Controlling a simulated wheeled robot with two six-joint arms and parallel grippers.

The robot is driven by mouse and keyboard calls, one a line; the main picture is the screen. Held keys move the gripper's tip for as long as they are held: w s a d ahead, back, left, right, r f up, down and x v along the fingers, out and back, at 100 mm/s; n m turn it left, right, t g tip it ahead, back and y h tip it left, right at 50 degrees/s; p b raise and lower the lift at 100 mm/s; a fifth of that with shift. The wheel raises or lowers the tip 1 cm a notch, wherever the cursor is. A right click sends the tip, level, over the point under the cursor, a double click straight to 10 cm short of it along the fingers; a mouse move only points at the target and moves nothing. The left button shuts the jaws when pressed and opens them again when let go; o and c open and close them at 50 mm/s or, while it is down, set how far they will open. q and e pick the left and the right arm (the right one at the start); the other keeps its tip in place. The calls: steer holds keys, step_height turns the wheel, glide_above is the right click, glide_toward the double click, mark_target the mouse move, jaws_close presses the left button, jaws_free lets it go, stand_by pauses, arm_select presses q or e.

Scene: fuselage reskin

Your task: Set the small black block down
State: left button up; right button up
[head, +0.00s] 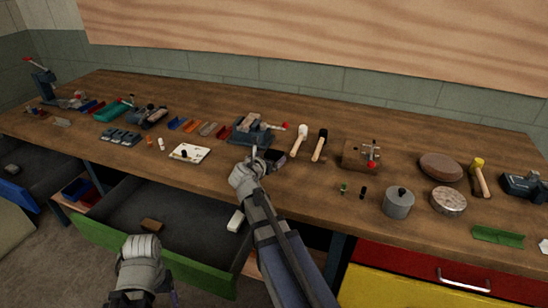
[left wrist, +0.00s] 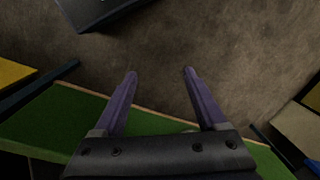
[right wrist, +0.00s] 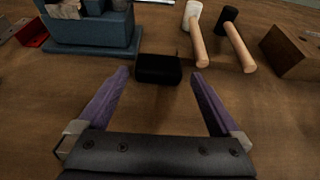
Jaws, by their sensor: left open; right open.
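The small black block (right wrist: 159,69) lies on the wooden bench top just beyond the fingertips of my right gripper (right wrist: 160,76) in the right wrist view. The gripper is open, and the block sits centred in front of the gap, seemingly apart from both fingers. In the head view the block (head: 275,158) shows beside my right gripper (head: 262,158), in front of the blue-grey vise. My left gripper (left wrist: 160,72) is open and empty over the floor and the green drawer front. In the head view its fingers are mostly hidden below my left wrist.
A blue-grey vise (head: 250,129) stands behind the block. A white mallet (head: 299,139) and a black mallet (head: 320,145) lie to the right, then a wooden block with a clamp (head: 361,155). The green-fronted drawer (head: 150,253) is open below. Bare bench lies right of the block.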

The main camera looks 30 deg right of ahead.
mark_target(273, 155)
steer(key=b+x, duration=0.1)
steer(key=x, duration=0.3)
steer(key=shift+w, duration=0.1)
jaws_close()
stand_by(0.7)
